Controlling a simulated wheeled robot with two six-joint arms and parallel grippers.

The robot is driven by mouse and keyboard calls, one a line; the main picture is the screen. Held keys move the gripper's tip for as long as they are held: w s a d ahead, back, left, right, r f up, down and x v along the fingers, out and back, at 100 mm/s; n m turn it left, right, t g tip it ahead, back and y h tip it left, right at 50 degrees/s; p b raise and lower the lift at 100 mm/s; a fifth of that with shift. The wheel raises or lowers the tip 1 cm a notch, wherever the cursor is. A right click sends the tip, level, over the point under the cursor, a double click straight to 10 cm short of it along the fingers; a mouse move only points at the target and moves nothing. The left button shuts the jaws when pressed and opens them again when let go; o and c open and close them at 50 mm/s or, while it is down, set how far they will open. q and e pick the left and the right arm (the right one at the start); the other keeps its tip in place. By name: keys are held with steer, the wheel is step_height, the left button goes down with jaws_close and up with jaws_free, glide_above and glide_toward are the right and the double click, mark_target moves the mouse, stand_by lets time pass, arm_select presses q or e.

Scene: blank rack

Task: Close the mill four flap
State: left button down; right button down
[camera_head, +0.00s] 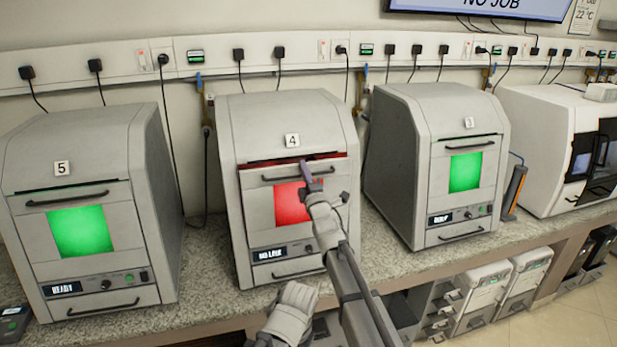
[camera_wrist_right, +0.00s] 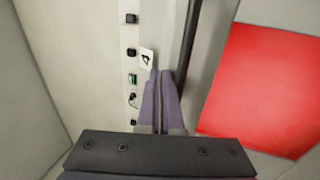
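Mill four (camera_head: 287,125) stands in the middle of the bench with a "4" card on its hood. Its front flap (camera_head: 256,205) has a red-lit window (camera_head: 291,203), and a thin red-lit gap runs along its top edge, so it stands slightly ajar. My right gripper (camera_head: 304,166) is at the flap's top, by the dark handle (camera_head: 268,177). In the right wrist view its two purple-grey fingers (camera_wrist_right: 161,75) lie together with nothing between them. The handle bar (camera_wrist_right: 190,42) runs just right of them; contact is unclear. My left gripper's fingers are not visible.
Mill five (camera_head: 85,140) stands left and mill three (camera_head: 440,115) right, both with green windows and flaps that look shut. A white machine (camera_head: 545,130) is farther right. Sockets with cords line the wall trunking (camera_head: 130,62). Narrow bare counter (camera_head: 205,240) shows between the mills.

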steer(key=shift+f+x, duration=0.2)
steer(key=shift+x, duration=0.9)
